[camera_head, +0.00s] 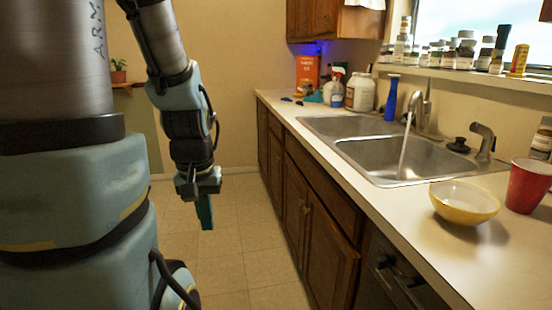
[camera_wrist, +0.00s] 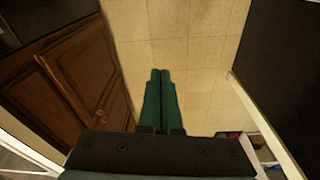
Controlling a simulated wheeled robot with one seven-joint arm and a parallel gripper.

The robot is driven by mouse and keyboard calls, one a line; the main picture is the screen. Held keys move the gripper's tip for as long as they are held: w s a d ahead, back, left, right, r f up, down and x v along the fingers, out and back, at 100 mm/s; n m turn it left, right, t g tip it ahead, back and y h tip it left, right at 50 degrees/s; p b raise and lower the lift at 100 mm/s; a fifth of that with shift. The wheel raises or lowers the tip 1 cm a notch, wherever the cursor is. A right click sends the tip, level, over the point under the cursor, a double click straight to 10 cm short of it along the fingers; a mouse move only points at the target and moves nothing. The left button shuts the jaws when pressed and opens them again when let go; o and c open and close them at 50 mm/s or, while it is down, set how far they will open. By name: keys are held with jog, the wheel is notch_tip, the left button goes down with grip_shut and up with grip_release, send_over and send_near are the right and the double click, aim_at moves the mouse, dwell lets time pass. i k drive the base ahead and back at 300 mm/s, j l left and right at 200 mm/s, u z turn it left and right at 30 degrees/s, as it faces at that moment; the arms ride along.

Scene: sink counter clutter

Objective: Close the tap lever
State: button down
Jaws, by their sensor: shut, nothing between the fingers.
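The metal tap (camera_head: 422,112) stands behind the double sink, and a stream of water (camera_head: 404,145) runs from its spout into the near basin. A thin upright part at the tap's top looks like its lever, but it is too small to tell its position exactly. My gripper (camera_head: 206,222) hangs over the floor left of the counter, well apart from the tap, with its green fingers pointing down. In the wrist view the fingers (camera_wrist: 160,74) lie together with nothing between them. The tap is not in the wrist view.
The sink (camera_head: 360,128) is set in a pale counter. A blue bottle (camera_head: 391,98) stands left of the tap; a dark-topped metal fixture (camera_head: 483,140) stands right. A yellow bowl (camera_head: 464,203) and red cup (camera_head: 527,186) sit on the near counter. The floor beside the cabinets is clear.

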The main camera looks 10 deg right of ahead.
aim_at(427, 95)
jog(key=i+z, duration=0.15)
jog(key=i, duration=0.35)
jog(key=i+j+z, duration=0.1)
jog(key=i, duration=0.35)
jog(key=i+j+z, duration=0.15)
jog(key=i, duration=0.35)
jog(key=i+j+z, duration=0.15)
jog(key=i, duration=0.35)
jog(key=j, duration=0.1)
